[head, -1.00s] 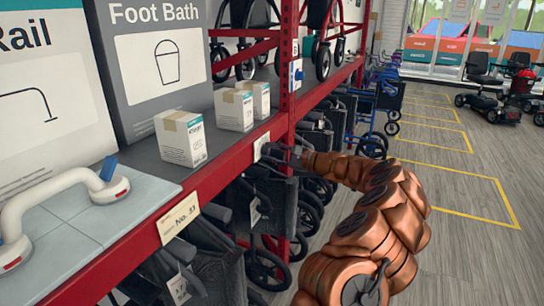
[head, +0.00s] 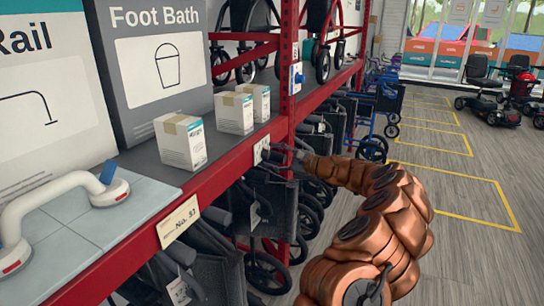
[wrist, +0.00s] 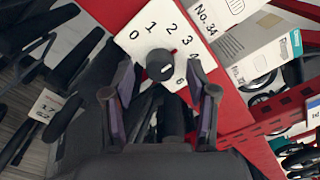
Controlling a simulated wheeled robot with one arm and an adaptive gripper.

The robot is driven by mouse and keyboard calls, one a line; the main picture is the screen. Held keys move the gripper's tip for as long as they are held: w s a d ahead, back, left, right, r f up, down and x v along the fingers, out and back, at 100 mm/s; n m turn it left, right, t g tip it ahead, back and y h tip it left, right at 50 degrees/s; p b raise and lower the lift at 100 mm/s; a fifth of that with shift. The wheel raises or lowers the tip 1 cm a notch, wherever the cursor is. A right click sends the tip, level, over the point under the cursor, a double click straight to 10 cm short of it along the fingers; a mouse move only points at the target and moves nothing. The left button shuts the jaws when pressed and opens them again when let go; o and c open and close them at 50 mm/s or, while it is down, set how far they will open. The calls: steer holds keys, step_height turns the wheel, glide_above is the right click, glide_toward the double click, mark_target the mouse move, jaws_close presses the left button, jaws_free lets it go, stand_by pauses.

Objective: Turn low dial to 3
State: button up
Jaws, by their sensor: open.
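The low dial is a round dark knob (wrist: 160,65) on a white plate (wrist: 146,33) numbered from 0 to 6, seen in the wrist view. My gripper (wrist: 162,73) is open, with one finger on each side of the knob. Whether the fingers touch it is unclear. In the head view the white plate (head: 261,150) sits on the red shelf edge, and my gripper (head: 287,153) is right beside it, small and partly dark against the wheelchairs.
The red shelf (head: 215,172) holds small white boxes (head: 181,141), a Foot Bath box (head: 160,65) and a white grab rail (head: 50,195). A red post (head: 288,60) rises behind the dial. Folded wheelchairs (head: 270,205) stand below.

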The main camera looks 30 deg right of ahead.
steer(key=v, duration=1.1)
steer(key=shift+s+d, duration=0.1)
steer(key=shift+s, duration=0.05)
steer(key=a+r+n+g+y+p, duration=0.1)
steer(key=a+r+n+g+y, duration=0.2)
steer(key=a, duration=0.8)
steer(key=a+r+n+g+y+p, duration=0.15)
steer(key=a+r+n+g, duration=0.3)
steer(key=a, duration=0.75)
steer(key=s+a+r+n+g+h+p, duration=0.1)
steer(key=s+a+n+g, duration=0.2)
steer(key=s+a, duration=0.35)
steer(key=s+a+r+n+g+h+p, duration=0.1)
steer(key=s+a+n+g, duration=0.2)
steer(key=a, duration=0.6)
steer(key=s+a+f+n+g+h+p, duration=0.1)
steer(key=s+a+f+n+h+p, duration=0.15)
steer(key=s, duration=0.45)
steer(key=s+a+f+n+g+h+p, duration=0.1)
steer(key=s+a+f+g+h, duration=0.15)
steer(key=s, duration=0.45)
steer(key=s+d+f+n+h+p, duration=0.2)
steer(key=s+d+h, duration=0.4)
steer(key=s, duration=0.8)
steer(key=d+f, duration=0.1)
steer(key=d, duration=0.2)
steer(key=shift+h, duration=0.35)
